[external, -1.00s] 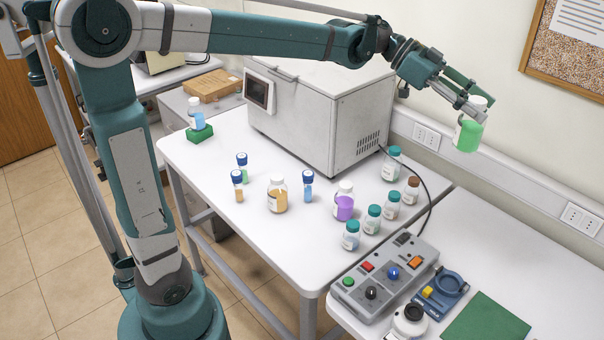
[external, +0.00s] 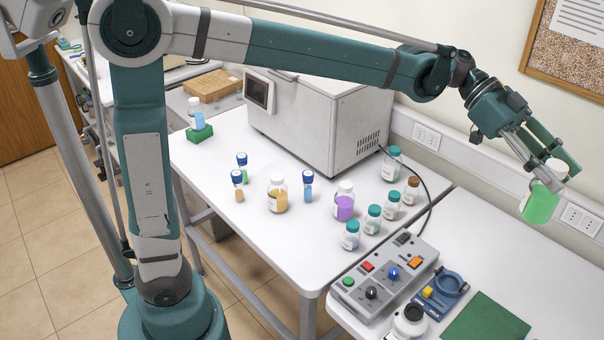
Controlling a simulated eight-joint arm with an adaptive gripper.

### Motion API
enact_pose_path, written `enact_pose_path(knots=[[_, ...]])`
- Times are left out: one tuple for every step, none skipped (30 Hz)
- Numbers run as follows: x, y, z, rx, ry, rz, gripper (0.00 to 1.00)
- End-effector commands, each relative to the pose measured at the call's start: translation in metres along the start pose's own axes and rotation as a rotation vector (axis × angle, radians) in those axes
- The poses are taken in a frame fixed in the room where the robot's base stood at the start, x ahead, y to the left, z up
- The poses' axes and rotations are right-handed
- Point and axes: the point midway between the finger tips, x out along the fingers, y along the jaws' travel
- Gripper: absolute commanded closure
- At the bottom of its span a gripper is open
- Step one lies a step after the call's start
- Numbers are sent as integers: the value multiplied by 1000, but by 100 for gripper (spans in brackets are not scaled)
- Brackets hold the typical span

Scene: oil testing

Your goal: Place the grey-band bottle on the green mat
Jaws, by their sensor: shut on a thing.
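My gripper (external: 548,178) is shut on a bottle with green liquid and a white cap (external: 540,206), in the upper right of the external view. It holds the bottle in the air, well above the right-hand table, slightly tilted. A grey band on this bottle cannot be made out; the fingers cover part of it. The green mat (external: 487,319) lies flat and bare on the right-hand table at the bottom edge of the view. The gripper and bottle show above and to the right of it in the picture.
A grey control box (external: 385,279), a blue holder (external: 442,291) and a white round device (external: 409,321) stand left of the mat. Several bottles, such as a purple one (external: 344,206), stand on the other table (external: 260,235) before a large white machine (external: 318,118).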

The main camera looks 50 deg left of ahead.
Motion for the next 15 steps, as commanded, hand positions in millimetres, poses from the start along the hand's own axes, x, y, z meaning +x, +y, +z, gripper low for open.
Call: enact_pose_path(knots=[[10,6,-4,6,0,15,100],[14,9,-5,8,-1,22,100],[20,12,-7,12,-1,31,100],[24,15,-8,14,-2,38,100],[28,18,-10,17,-2,45,100],[34,21,-11,20,-3,54,100],[37,24,-13,23,-3,60,100],[41,26,-14,25,-4,66,100],[46,28,-13,27,-4,72,100],[46,26,-6,26,-4,69,100],[48,26,-1,26,-4,69,100],[50,25,5,26,-4,68,100],[52,25,9,25,-4,68,100],[54,25,14,25,-4,68,100],[57,24,21,25,-4,68,100]])
